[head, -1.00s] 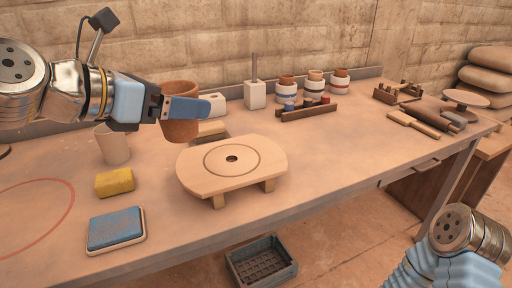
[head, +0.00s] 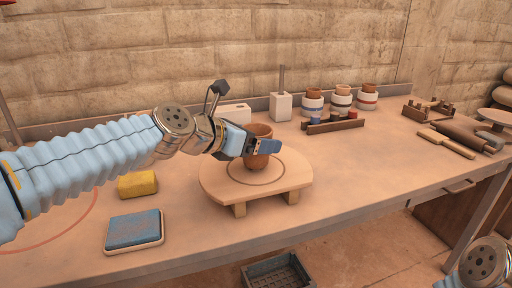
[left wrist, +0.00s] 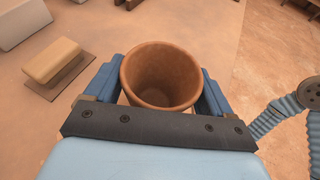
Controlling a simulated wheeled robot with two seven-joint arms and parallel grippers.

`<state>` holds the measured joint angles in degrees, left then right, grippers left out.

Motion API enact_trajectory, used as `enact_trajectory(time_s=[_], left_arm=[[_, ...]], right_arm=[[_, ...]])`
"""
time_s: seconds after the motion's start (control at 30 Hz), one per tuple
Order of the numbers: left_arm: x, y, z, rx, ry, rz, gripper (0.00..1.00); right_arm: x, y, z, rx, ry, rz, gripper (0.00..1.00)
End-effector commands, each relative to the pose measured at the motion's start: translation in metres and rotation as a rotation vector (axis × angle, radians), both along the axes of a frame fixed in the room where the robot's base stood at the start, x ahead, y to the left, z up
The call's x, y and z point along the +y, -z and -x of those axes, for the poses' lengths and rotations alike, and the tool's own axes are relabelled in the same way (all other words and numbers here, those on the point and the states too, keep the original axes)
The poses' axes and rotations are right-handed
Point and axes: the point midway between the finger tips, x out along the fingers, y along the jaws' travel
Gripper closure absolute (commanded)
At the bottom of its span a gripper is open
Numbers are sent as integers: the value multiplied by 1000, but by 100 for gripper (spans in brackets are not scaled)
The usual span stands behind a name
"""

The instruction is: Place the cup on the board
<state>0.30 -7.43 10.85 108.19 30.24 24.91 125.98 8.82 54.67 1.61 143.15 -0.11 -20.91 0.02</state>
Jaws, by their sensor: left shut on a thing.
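The cup (head: 257,162) is reddish-brown clay and upright, over the marked circle of the round-ended wooden board (head: 220,182). My left gripper (head: 263,146) is shut on the cup, with a blue finger across its near side. In the left wrist view the cup (left wrist: 160,72) sits between the two blue fingers, its open mouth facing the camera and empty. Its base looks very near or on the board; I cannot tell whether they touch. The cup hides the board's centre hole. Only part of my right arm shows at lower right; its gripper is out of view.
A yellow sponge (head: 137,184) and a blue pad (head: 134,230) lie left of the board. White-banded jars (head: 341,99), a wooden rack (head: 333,124) and a white holder (head: 280,106) stand behind. A rolling pin (head: 459,138) lies right. The table right of the board is clear.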

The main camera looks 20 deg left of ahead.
Motion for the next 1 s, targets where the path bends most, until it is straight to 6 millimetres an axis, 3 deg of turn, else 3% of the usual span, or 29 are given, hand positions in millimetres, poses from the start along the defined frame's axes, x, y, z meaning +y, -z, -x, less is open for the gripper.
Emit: enact_trajectory(time_s=[0.03,0.4,0.43,0.53,0.83,1.0], left_arm=[[-1,9,0,-2,2,-1,52],[0,12,0,-1,0,0,52],[0,11,0,-1,1,0,14],[0,11,0,-1,1,0,0],[1,5,1,-3,0,-1,0],[16,-6,24,-5,-3,-1,0]], right_arm=[[-1,7,0,0,2,1,57],[-2,7,-1,-2,3,2,57],[-2,7,-1,-1,4,2,57],[-2,6,-1,-2,3,2,57],[-1,3,0,-1,3,1,57],[-1,3,0,-1,2,1,57]])
